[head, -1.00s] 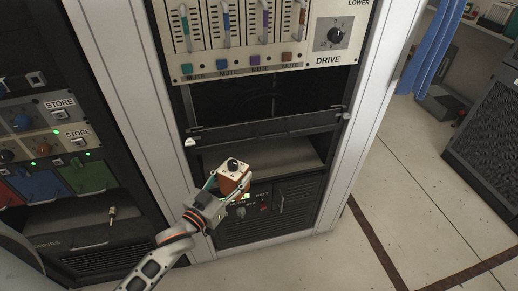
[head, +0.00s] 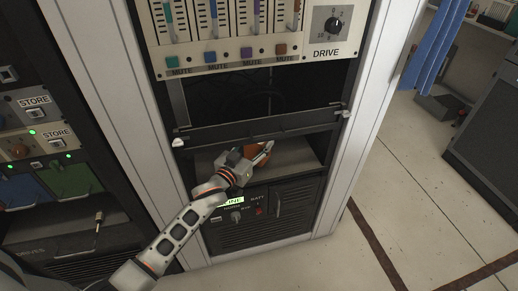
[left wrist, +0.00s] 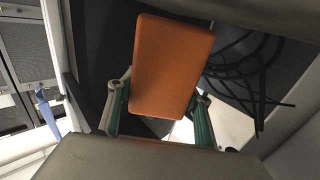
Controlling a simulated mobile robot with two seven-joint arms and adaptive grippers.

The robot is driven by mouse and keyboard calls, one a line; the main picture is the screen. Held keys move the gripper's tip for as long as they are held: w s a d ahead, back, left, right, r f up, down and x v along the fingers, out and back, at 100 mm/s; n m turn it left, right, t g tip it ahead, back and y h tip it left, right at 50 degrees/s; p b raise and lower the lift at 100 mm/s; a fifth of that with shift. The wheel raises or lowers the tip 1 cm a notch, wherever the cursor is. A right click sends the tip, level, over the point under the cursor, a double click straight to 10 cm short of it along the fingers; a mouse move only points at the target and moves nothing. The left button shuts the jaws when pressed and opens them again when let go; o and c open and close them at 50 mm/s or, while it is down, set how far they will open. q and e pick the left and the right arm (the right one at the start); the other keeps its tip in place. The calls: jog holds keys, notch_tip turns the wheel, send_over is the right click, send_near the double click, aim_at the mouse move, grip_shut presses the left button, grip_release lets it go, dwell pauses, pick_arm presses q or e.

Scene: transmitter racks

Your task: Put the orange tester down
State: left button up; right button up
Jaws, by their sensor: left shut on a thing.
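The orange tester (head: 258,154) is inside the open shelf bay of the middle rack, partly hidden by my left gripper (head: 256,158). In the left wrist view the tester (left wrist: 172,62) fills the middle, tilted, with a plain orange face showing. My left gripper (left wrist: 160,112) is shut on it, one green-padded finger on each side. The bay's shelf (head: 303,158) is bare to the right of the tester. I cannot tell whether the tester touches the shelf. My right gripper is not in view.
A dark drawer-like bar (head: 262,130) spans the rack just above the bay. Below is a panel with a lit green display (head: 232,201). A fader panel with a drive knob (head: 334,25) is above. Cables (left wrist: 245,75) hang behind the tester. Clear floor (head: 415,215) lies right.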

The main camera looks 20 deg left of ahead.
pick_arm(q)
jog(key=shift+w, duration=0.2)
jog(key=shift+f, duration=0.3)
notch_tip(320, 180, down, 3)
jog(key=shift+s+r+b, duration=0.1)
jog(key=shift+s+b, duration=0.05)
jog(key=shift+b, duration=0.7)
jog(key=shift+f, duration=0.3)
jog(key=shift+r, duration=0.4)
jog(key=shift+f, duration=0.15)
jog(key=o, duration=1.4)
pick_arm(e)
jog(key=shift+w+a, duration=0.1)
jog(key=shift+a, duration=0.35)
